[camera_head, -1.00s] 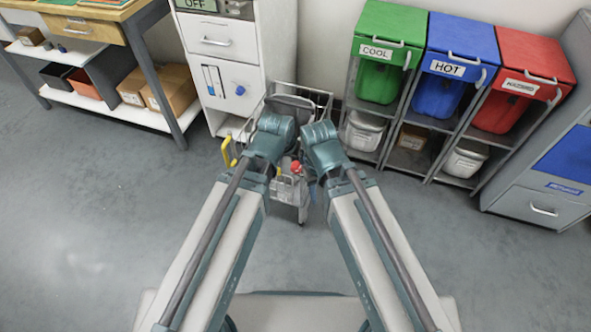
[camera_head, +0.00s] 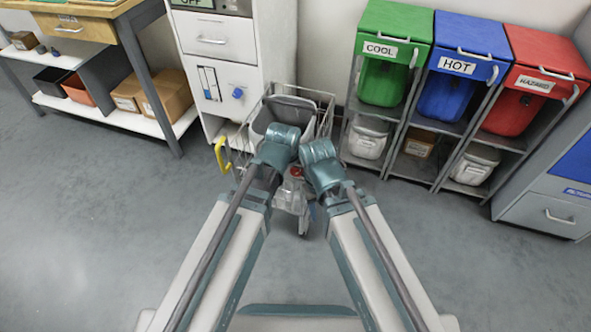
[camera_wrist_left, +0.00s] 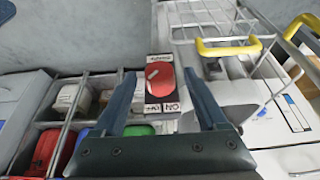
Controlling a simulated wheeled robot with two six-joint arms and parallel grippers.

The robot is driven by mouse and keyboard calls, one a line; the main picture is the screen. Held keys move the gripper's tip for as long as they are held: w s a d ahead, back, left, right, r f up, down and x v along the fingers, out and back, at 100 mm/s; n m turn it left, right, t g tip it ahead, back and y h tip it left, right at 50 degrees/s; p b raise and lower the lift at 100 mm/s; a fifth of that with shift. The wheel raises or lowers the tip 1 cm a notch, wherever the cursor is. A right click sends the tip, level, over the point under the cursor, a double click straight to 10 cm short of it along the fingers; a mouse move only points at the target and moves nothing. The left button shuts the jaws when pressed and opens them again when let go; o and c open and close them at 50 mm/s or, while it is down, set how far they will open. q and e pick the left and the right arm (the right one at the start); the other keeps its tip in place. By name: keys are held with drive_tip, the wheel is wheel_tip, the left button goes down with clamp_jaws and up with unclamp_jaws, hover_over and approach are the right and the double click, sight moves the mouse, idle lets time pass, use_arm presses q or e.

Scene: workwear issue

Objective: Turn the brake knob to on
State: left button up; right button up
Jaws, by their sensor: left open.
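The brake knob (camera_wrist_left: 158,76) is a red round knob with a pale mark, on a small labelled panel (camera_wrist_left: 165,107) in the left wrist view. The panel's small lettering is hard to read. My left gripper (camera_wrist_left: 163,82) is open, with its dark fingers on either side of the panel in the picture and nothing between them. I cannot see contact with the knob. In the head view the knob is a small red spot (camera_head: 296,171) on the cart, between my two arms. My arms partly hide the cart there, and my right gripper is hidden.
The wire cart (camera_head: 322,100) has a yellow handle (camera_head: 221,155). A white cabinet (camera_head: 226,75) stands behind it at left. Green (camera_head: 393,45), blue (camera_head: 462,70) and red (camera_head: 533,75) bins stand at right. The floor (camera_head: 80,230) is clear at left.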

sight(291, 172)
use_arm(q)
clamp_jaws()
drive_tip(key=shift+a, duration=0.1)
drive_tip(key=shift+a+f+h+b, duration=0.2)
drive_tip(key=shift+h+b, duration=0.15)
drive_tip(key=shift+h, duration=0.55)
drive_tip(key=shift+w+a+f+n+g+h+b, duration=0.1)
drive_tip(key=shift+n+g+h+b, duration=0.2)
drive_tip(key=shift+h+b, duration=0.25)
drive_tip(key=shift+w+a+f+n+g+h+b, duration=0.1)
drive_tip(key=shift+n+g+h+b, duration=0.2)
drive_tip(key=shift+h, duration=0.35)
drive_tip(key=n+h+b, duration=0.1)
drive_tip(key=h+b, duration=0.2)
drive_tip(key=b, duration=0.3)
drive_tip(key=f+n+g+h+b, duration=0.1)
drive_tip(key=h+b, duration=0.3)
drive_tip(key=b, duration=0.2)
drive_tip(key=h+b, duration=0.4)
drive_tip(key=b, duration=0.2)
drive_tip(key=shift+a+f+n+g, duration=0.3)
drive_tip(key=shift+a+n+g, duration=0.1)
drive_tip(key=shift+r+n+h+b, duration=0.25)
drive_tip(key=shift+h+b, duration=0.45)
drive_tip(key=shift+b, duration=0.4)
